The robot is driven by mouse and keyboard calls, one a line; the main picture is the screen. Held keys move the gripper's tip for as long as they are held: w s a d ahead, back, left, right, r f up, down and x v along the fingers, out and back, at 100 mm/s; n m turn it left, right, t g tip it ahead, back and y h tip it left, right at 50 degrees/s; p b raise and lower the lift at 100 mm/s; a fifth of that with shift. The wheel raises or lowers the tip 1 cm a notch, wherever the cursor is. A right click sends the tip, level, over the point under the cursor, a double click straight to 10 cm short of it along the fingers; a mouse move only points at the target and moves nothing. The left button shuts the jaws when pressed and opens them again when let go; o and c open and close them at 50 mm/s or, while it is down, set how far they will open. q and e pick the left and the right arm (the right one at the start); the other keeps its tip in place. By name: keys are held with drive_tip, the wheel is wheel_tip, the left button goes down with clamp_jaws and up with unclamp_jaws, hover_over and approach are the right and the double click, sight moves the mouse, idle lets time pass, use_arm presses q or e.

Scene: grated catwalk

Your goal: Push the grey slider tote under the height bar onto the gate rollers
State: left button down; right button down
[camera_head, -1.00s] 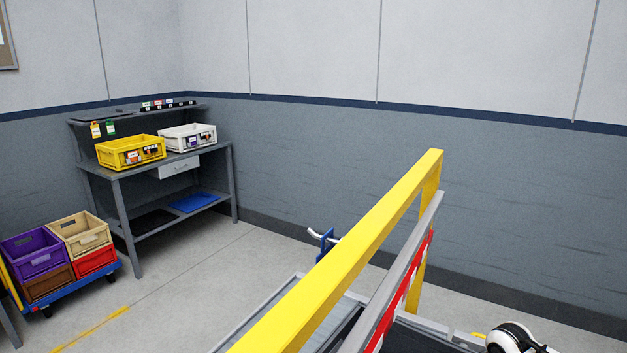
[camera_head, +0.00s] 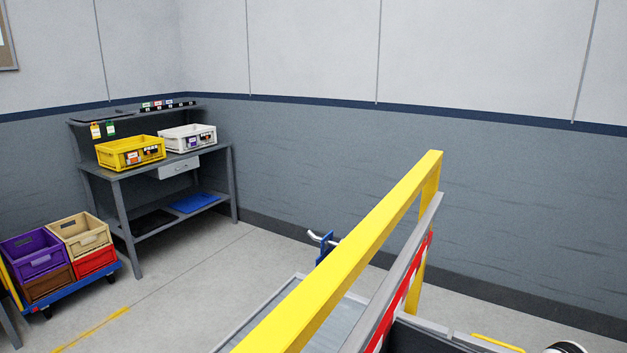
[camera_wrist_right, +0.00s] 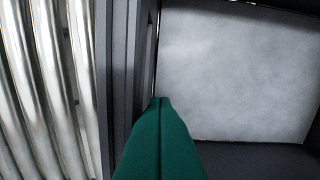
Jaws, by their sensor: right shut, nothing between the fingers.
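The yellow height bar (camera_head: 345,250) crosses the lower middle of the head view, with a grey rail (camera_head: 405,265) and a red-and-white striped strip (camera_head: 411,290) beside it. A dark grey edge (camera_head: 435,335), probably the slider tote's, shows at the bottom right of the strip. In the right wrist view, a dark grey ribbed wall (camera_wrist_right: 123,75), apparently the tote's, stands beside a pale grey panel (camera_wrist_right: 235,75). My right gripper (camera_wrist_right: 162,102) is shut and empty, its green fingertips near that wall; contact is unclear. My left gripper is out of view.
Metal rollers (camera_wrist_right: 50,90) lie left of the ribbed wall. A grey-framed tray or bed (camera_head: 262,312) extends beyond the bar, with a blue bracket (camera_head: 325,247) at its far end. A workbench (camera_head: 120,171) and a crate dolly (camera_head: 82,285) stand at the left, across open floor.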

drive_tip(key=s+d+b, duration=0.1)
drive_tip(key=s+d, duration=0.7)
drive_tip(key=d, duration=0.5)
drive_tip(key=shift+b, duration=0.35)
idle(1.4)
wheel_tip(320, 180, up, 8)
drive_tip(key=p, duration=0.5)
idle(0.3)
